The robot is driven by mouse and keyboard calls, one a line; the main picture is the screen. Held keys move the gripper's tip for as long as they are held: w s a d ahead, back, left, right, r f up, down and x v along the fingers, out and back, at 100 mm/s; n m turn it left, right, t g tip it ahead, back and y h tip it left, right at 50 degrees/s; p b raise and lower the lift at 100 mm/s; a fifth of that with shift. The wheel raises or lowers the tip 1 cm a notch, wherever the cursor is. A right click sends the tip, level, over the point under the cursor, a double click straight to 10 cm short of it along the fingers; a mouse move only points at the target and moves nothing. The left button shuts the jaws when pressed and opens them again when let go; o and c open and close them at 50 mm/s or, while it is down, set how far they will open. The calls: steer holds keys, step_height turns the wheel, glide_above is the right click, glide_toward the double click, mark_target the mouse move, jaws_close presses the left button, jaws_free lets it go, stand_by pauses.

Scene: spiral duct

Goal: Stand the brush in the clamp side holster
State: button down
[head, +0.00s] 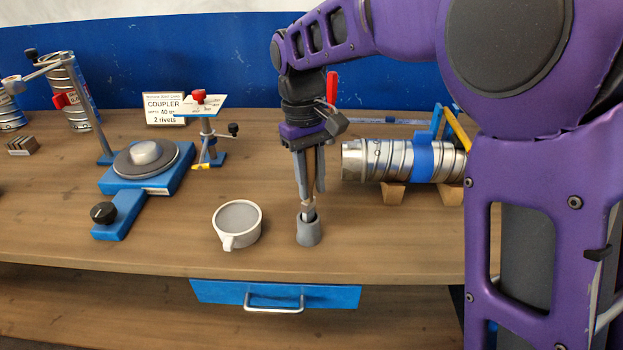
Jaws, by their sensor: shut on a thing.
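My gripper (309,190) points straight down over the middle of the bench and is shut on the brush (308,204). The brush is upright, and its upper part is mostly hidden between the fingers. Its lower end is at the mouth of a small grey holster (309,233) standing on the bench. The lower end appears to be inside the rim; how deep I cannot tell. The holster stands to the right of the white cup.
A white cup (227,241) with grey contents stands close at left. Further left are a blue turntable fixture (117,216) and a small blue stand (207,138). A metal spiral duct (390,160) with a blue band lies on wooden blocks at right. A blue drawer (226,292) is below.

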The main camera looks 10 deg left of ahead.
mark_target(311, 198)
steer(key=shift+f+b, duration=1.25)
steer(key=shift+f, duration=1.2)
steer(key=c, duration=0.6)
jaws_free()
steer(key=r+p, duration=0.1)
steer(key=r, duration=0.4)
steer(key=w+a+r+p, duration=0.1)
steer(key=r, duration=0.5)
steer(key=a+r+p, duration=0.1)
steer(key=r, duration=0.5)
steer(key=shift+w+r, duration=0.15)
steer(key=shift+w, duration=0.25)
